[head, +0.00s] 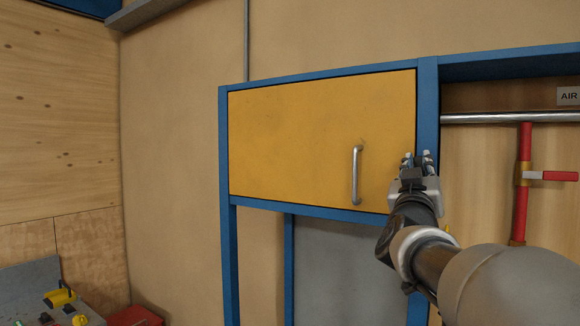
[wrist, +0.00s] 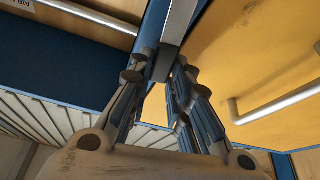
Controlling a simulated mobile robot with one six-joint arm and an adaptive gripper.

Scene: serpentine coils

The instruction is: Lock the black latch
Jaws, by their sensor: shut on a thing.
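A yellow cabinet door (head: 300,140) sits closed in a blue frame, with a metal bar handle (head: 356,175) near its right side. My gripper (head: 417,160) is at the blue post just right of the door and hides whatever is there in the head view. In the wrist view my gripper (wrist: 160,78) has its fingertips on either side of a small dark block, the black latch (wrist: 160,66). It is shut on this latch. A light grey strip (wrist: 179,20) runs up from the block. The fingers hide part of the latch.
The door handle also shows at the right of the wrist view (wrist: 275,103). Right of the post are a horizontal metal pipe (head: 500,118) and a red vertical pipe (head: 522,200) with a red lever. Several small items lie on a grey surface at lower left.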

